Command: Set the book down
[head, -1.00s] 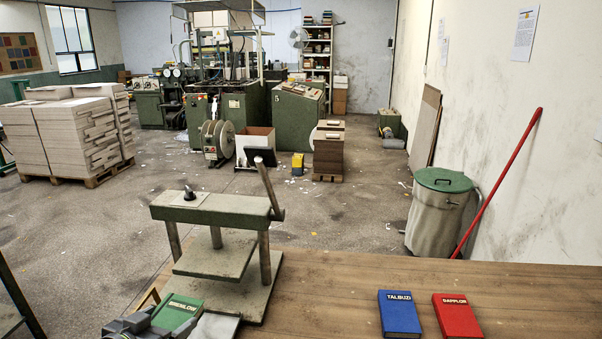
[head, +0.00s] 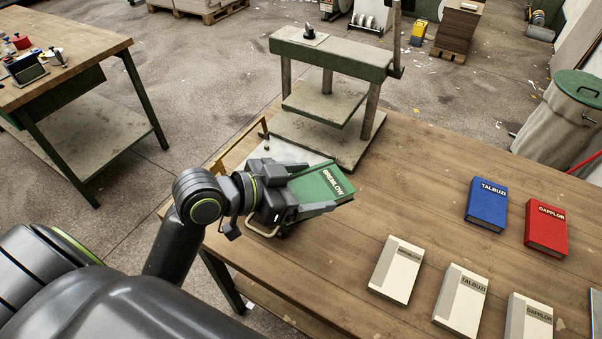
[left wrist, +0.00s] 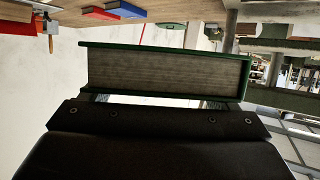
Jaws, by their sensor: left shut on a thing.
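A green book (head: 323,184) with a pale title on its cover is in my left gripper (head: 303,196), at the left part of the wooden table in front of the press. The gripper is shut on it from the near left side, a finger showing along its near edge. In the left wrist view the book's page block (left wrist: 165,73) and green covers lie across the jaws. I cannot tell how far the book is above the table. My right gripper is not in view.
The press (head: 330,60) stands just behind the book. A blue book (head: 487,204) and a red book (head: 546,228) lie to the right. Cream labelled blocks (head: 397,270), (head: 461,300), (head: 528,318) lie in a row nearer. Bare tabletop (head: 420,190) lies between.

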